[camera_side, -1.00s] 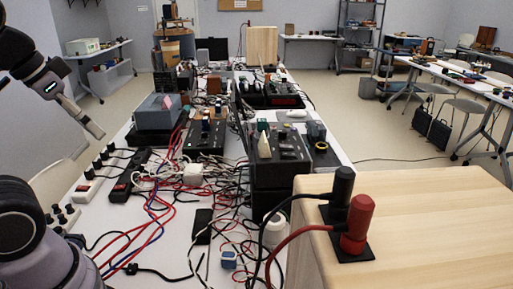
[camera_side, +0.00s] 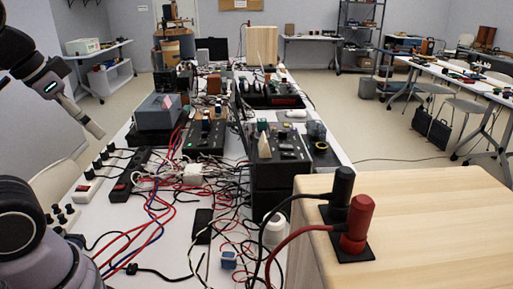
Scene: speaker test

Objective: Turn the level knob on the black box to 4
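A black box (camera_side: 290,157) with a pale, pointed knob (camera_side: 264,148) and several smaller controls on top sits right of the table's middle, on another dark box. A second black box (camera_side: 204,148) with small dark knobs on its top stands to its left. Level markings and knob settings are too small to read, and I cannot tell which knob is the level knob. My gripper (camera_side: 95,130) appears at the left as a narrow grey end pointing down and right, well apart from both boxes. Its fingers cannot be made out.
Tangled red, blue and black cables cover the white table (camera_side: 175,262). Power strips (camera_side: 128,176) lie at the left. A grey device (camera_side: 158,112) stands behind them. A wooden box (camera_side: 440,225) with black and red plugs (camera_side: 357,222) fills the front right.

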